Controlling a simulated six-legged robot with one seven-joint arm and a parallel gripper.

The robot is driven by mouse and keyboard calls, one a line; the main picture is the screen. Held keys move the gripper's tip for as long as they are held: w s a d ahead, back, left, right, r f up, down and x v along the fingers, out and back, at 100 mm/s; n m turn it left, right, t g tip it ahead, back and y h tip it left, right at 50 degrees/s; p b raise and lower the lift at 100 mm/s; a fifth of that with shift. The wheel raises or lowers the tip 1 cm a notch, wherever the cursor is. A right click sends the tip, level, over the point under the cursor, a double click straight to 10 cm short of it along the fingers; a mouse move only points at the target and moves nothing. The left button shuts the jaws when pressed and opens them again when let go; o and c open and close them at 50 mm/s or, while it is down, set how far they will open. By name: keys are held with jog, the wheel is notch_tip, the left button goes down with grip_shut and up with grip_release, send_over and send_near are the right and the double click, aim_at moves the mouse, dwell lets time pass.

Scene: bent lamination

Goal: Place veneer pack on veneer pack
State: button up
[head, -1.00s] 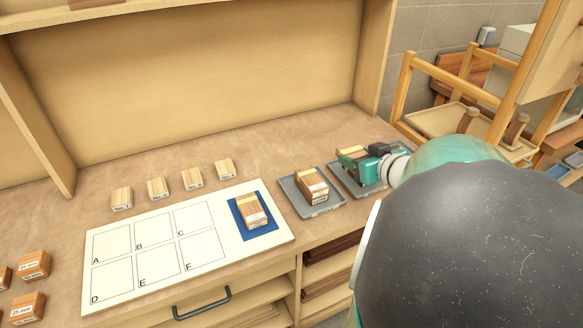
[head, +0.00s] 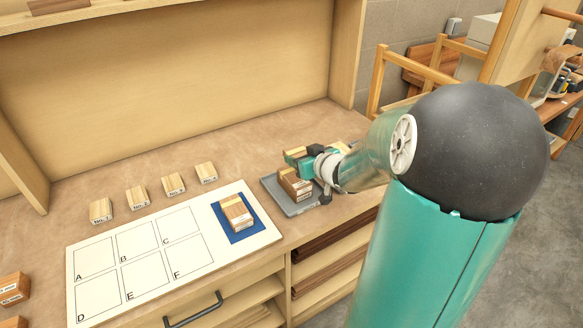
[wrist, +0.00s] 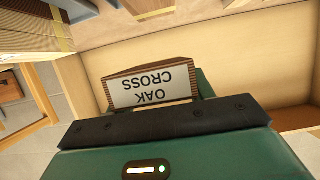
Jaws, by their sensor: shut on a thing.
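My gripper (head: 300,157) is shut on a wooden veneer pack (head: 293,151), held just above and behind another veneer pack (head: 296,186) on the left grey tray (head: 302,208). In the head view I cannot tell whether the two touch. The wrist view shows the held pack (wrist: 150,88) between my jaws, its white label reading "OAK CROSS" upside down. A third veneer pack (head: 237,213) lies on a blue patch (head: 222,214) of the white board. The right tray is mostly hidden behind my arm.
The white board (head: 200,282) has squares marked A to F, all bare. Several small numbered wood blocks (head: 137,197) stand in a row behind it. Labelled brown blocks (head: 14,289) are at the far left. A shelf unit (head: 180,75) rises behind the bench.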

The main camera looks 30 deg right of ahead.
jog(key=w+f, duration=0.2)
jog(key=f, duration=0.1)
jog(key=shift+w+a, duration=0.2)
jog(key=shift+a, duration=0.1)
jog(key=shift+w+f, duration=0.1)
jog(key=shift+f, duration=1.45)
jog(key=o, duration=1)
jog(key=shift+f, duration=0.1)
jog(key=shift+r, duration=0.2)
jog(key=shift+s+r, duration=0.2)
jog(key=shift+s, duration=0.3)
jog(key=v, duration=1.1)
